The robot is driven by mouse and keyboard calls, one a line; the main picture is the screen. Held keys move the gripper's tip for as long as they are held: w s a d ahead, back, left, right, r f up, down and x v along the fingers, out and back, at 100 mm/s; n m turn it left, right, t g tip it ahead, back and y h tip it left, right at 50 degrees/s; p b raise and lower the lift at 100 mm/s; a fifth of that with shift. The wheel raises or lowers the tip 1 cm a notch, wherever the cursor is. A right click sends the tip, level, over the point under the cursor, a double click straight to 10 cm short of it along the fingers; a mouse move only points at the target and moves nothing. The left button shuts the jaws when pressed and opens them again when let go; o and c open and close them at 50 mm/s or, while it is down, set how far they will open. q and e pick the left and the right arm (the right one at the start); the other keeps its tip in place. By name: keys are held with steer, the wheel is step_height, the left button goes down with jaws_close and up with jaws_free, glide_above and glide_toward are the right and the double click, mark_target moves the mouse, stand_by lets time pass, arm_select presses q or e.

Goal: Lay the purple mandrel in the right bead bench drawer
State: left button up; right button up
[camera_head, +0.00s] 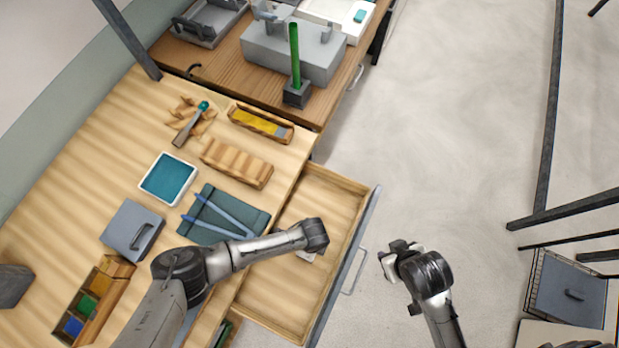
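The wooden bead bench drawer (330,192) is pulled out, with a grey front and a bar handle (355,272). My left gripper (306,256) is over the drawer, pointing down; my wrist hides most of it, and I cannot tell whether it is open or holds anything. My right gripper (389,263) is over the floor just right of the drawer handle, apart from it; its finger gap is not clear. I cannot make out a purple mandrel. Two blue-grey rods (222,215) lie on a dark teal mat (207,199) left of the drawer.
The bench (120,165) also holds a blue-lined tray (168,178), a grey lidded box (132,230), a slotted wooden block (236,163), a yellow-filled wooden tray (261,123) and a teal-tipped tool (190,125). A green rod (295,55) stands upright behind.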

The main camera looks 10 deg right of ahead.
arm_select(q)
steer(key=o, duration=0.5)
steer(key=shift+f, duration=0.15)
steer(key=o, duration=0.4)
steer(key=shift+a, duration=0.1)
steer(key=shift+o, duration=0.2)
step_height(320, 180, up, 12)
steer(key=w+d, duration=0.1)
steer(key=shift+w+p, duration=0.15)
steer(key=shift+p, duration=0.2)
